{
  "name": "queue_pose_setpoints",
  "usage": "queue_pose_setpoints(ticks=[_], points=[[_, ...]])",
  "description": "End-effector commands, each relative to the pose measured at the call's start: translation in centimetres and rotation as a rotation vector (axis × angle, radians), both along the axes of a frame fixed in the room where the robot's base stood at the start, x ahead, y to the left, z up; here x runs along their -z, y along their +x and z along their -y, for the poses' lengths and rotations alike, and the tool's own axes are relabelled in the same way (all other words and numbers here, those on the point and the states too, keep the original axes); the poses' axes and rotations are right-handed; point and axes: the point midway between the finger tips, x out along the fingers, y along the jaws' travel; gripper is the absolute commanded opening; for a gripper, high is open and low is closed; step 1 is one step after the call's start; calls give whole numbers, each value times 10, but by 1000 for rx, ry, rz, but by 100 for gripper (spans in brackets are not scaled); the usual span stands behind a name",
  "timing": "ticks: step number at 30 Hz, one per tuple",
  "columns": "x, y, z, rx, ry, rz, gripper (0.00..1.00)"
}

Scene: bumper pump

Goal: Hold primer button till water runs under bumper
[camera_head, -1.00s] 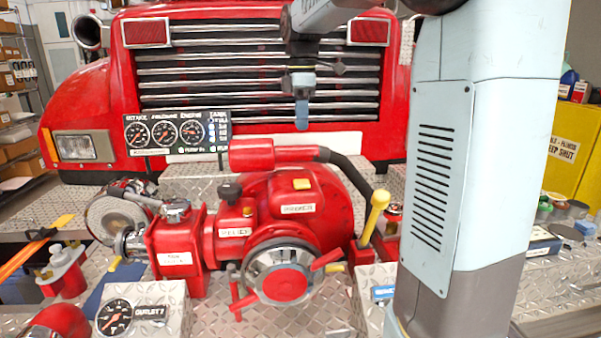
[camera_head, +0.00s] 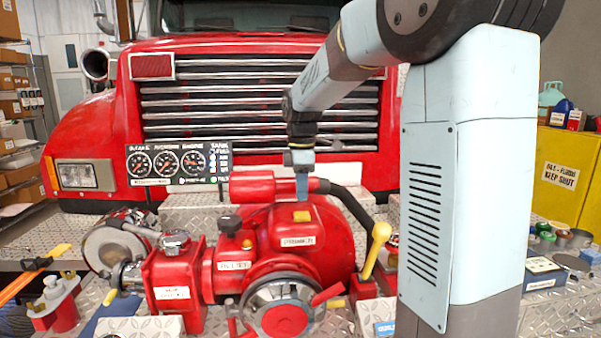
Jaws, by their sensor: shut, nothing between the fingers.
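The red pump (camera_head: 330,235) stands on the bumper in the head view. Its yellow primer button (camera_head: 302,216) sits on top of the housing, above a white label (camera_head: 297,241). My gripper (camera_head: 302,197) points down with its fingers shut and empty. The fingertips appear just above or behind the button; I cannot tell whether they touch it. The gauge panel (camera_head: 180,163) stands behind the pump at left, with several round dials and a column of tank lights. No running water shows, and the area under the bumper is out of view.
A black knob (camera_head: 230,223) rises left of the button. A red cylinder with a black hose (camera_head: 345,198) lies close behind my fingers. A yellow-handled lever (camera_head: 376,248) stands at right. The red truck's grille (camera_head: 240,110) is behind.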

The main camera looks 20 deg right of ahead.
Motion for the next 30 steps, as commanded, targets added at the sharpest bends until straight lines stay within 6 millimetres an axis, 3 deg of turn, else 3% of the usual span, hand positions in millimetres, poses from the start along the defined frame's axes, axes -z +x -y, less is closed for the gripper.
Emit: queue_pose_setpoints(ticks=[3,9,23,30], points=[[18,-1,0,0,0,-2,0],[37,0,0,1,0,-1,0],[42,0,1,1,0,0,0],[64,-1,1,1,1,-3,0]])
